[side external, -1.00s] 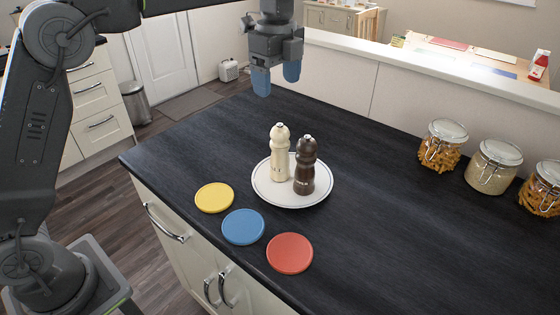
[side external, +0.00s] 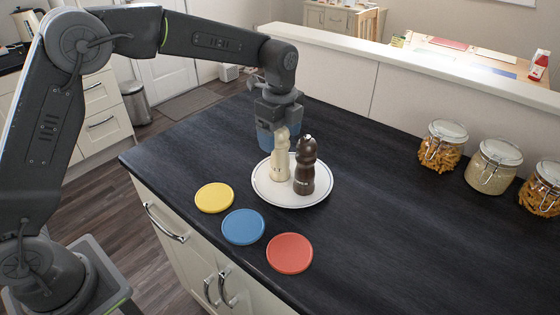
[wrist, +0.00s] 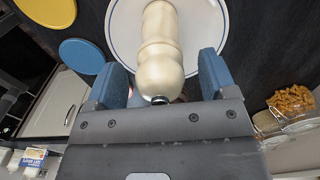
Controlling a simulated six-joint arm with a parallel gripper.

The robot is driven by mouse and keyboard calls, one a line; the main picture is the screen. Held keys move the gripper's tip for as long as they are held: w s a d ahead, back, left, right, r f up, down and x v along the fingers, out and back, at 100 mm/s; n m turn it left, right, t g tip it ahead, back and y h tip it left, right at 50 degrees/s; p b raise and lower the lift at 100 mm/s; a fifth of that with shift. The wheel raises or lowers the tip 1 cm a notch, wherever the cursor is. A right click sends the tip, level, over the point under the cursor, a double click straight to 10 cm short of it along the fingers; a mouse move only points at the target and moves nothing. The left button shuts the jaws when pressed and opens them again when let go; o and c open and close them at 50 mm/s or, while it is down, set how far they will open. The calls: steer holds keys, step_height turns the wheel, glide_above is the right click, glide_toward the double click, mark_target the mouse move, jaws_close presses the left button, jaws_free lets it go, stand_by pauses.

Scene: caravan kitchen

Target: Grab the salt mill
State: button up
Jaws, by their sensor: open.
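The cream mill (side external: 279,162), by its pale colour the salt mill, stands upright on a white plate (side external: 318,196) with a dark rim line. The dark brown mill (side external: 305,168) stands upright close on its right. My gripper (side external: 277,136) is low at the cream mill's top, its blue fingers open. In the wrist view the cream mill (wrist: 160,45) lies between the two spread fingers, with a gap on each side. It is not gripped. The brown mill does not show in the wrist view.
Yellow (side external: 214,197), blue (side external: 243,227) and red (side external: 290,253) discs lie in front of the plate. Glass jars (side external: 494,166) stand at the right by a low wall (side external: 420,97). The dark counter (side external: 400,240) is clear between plate and jars.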

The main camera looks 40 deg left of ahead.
steer(key=shift+f, duration=0.25)
steer(key=shift+c, duration=0.4)
steer(key=c, duration=1.2)
steer(key=shift+c, duration=0.4)
steer(key=shift+r, duration=0.15)
